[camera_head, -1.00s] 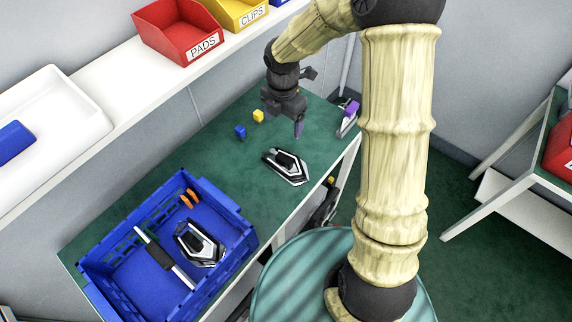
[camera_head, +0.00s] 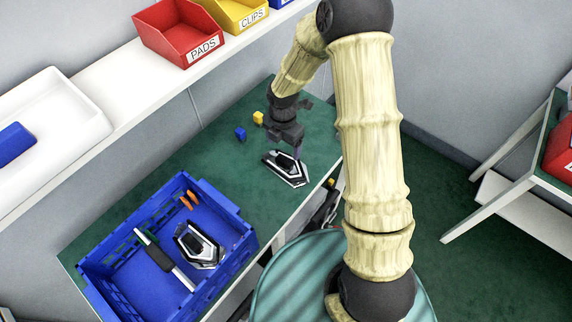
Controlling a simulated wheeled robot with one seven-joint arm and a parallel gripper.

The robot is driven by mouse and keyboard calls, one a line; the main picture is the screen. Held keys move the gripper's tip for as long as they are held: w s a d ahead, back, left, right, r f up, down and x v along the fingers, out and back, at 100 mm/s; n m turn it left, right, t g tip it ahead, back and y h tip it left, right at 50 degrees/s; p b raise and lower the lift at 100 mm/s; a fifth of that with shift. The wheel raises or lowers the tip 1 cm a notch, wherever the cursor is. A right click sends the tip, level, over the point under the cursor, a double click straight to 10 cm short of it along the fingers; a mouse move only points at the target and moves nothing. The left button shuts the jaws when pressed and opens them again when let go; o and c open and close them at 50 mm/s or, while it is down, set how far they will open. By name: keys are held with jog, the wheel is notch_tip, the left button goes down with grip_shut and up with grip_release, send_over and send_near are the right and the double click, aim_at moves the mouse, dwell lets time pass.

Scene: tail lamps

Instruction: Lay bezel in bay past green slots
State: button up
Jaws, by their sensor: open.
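A bezel (camera_head: 287,171), black with a silver edge, lies on the green tabletop. My gripper (camera_head: 285,148) is open and sits right at its upper end; whether the fingers touch it I cannot tell. The blue crate (camera_head: 228,213) stands at the table's near left end. Inside it, a second black and silver bezel (camera_head: 199,245) lies in the right part. A divider bar (camera_head: 165,260), white with a dark middle, crosses the crate. Two orange pieces (camera_head: 188,200) sit at the crate's far wall. A small green mark (camera_head: 147,236) shows near the bar's upper end.
A blue cube (camera_head: 240,133) and a yellow cube (camera_head: 258,118) lie on the table behind the bezel. A shelf above holds a red PADS bin (camera_head: 178,34), a yellow CLIPS bin (camera_head: 238,14) and a white tray (camera_head: 50,105). The tabletop between bezel and crate is clear.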

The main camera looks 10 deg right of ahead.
aim_at(284, 161)
jog(key=shift+f, duration=1.2)
jog(key=shift+f+p, duration=0.45)
jog(key=shift+f, duration=2.2)
jog(key=c, duration=1.1)
jog(key=shift+r, duration=0.15)
